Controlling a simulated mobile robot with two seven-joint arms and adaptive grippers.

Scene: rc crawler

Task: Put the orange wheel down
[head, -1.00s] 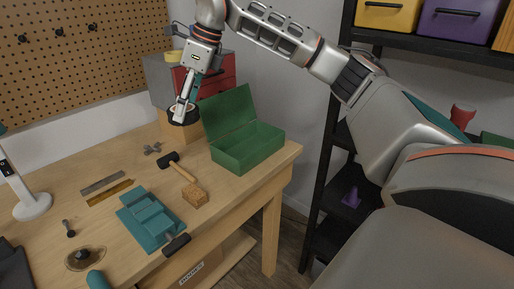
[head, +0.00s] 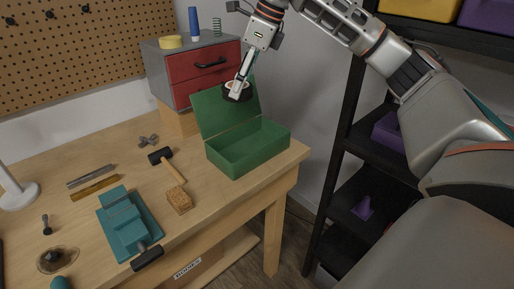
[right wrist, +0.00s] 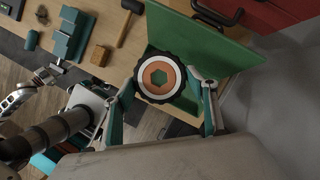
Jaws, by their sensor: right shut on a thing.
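The orange wheel (right wrist: 160,78) has a black tyre, a white ring and an orange hub with a hexagonal hole. My right gripper (right wrist: 165,84) is shut on it, with one finger on each side of the tyre. In the head view my right gripper (head: 237,88) points down and holds the wheel (head: 239,97) in the air, in front of the upper edge of the green box's raised lid. The hub's orange is hard to see there. My left gripper does not show in the head view.
The open green box (head: 249,150) stands near the bench's right edge. A grey and red drawer unit (head: 207,78) is behind it. A hammer (head: 168,166), a sponge-like block (head: 179,201) and a teal vise (head: 128,225) lie to its left. A black shelf (head: 349,160) is at right.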

